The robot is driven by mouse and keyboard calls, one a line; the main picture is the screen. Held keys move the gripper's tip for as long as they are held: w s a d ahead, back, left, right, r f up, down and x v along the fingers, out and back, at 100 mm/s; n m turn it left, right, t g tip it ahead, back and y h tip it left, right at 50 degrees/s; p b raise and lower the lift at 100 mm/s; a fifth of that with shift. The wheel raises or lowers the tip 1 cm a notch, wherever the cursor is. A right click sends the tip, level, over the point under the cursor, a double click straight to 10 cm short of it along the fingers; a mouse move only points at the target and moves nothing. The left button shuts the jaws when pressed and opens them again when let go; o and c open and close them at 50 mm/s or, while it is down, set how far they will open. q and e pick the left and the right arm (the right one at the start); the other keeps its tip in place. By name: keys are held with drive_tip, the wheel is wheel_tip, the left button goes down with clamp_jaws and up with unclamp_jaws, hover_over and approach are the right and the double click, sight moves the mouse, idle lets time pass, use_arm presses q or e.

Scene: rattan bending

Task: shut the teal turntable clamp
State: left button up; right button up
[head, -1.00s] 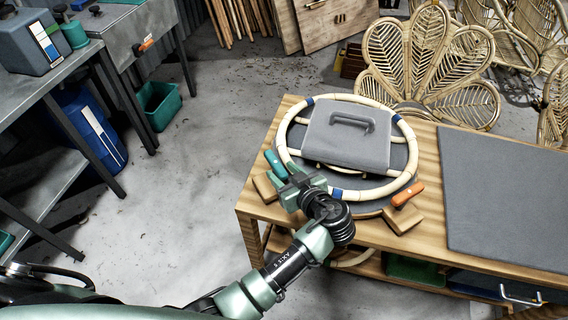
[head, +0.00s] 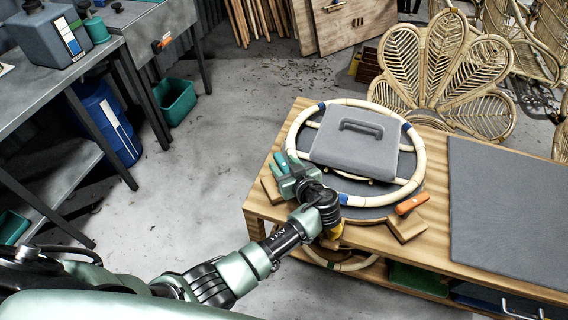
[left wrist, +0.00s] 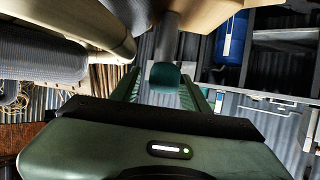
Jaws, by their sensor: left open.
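The teal turntable clamp (head: 281,162) is at the left front of the round turntable, by a wooden block (head: 271,189). Its handle sticks up beside my left gripper (head: 290,176), which partly hides the clamp's lower part. In the left wrist view the teal handle end (left wrist: 165,75) shows between the two green fingers (left wrist: 163,92) of my open left gripper. I cannot tell whether the fingers touch it. A rattan ring (head: 417,150) lies on the turntable (head: 375,213), with a grey handled plate (head: 352,152) over it. My right gripper is out of view.
An orange clamp (head: 412,203) stands at the turntable's right front by another wooden block (head: 407,228). A grey mat (head: 510,205) covers the right of the wooden table (head: 262,212). Rattan chairs (head: 440,70) stand behind. Open floor lies left of the table.

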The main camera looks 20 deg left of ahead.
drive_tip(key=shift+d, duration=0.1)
use_arm(q)
drive_tip(key=c, duration=1)
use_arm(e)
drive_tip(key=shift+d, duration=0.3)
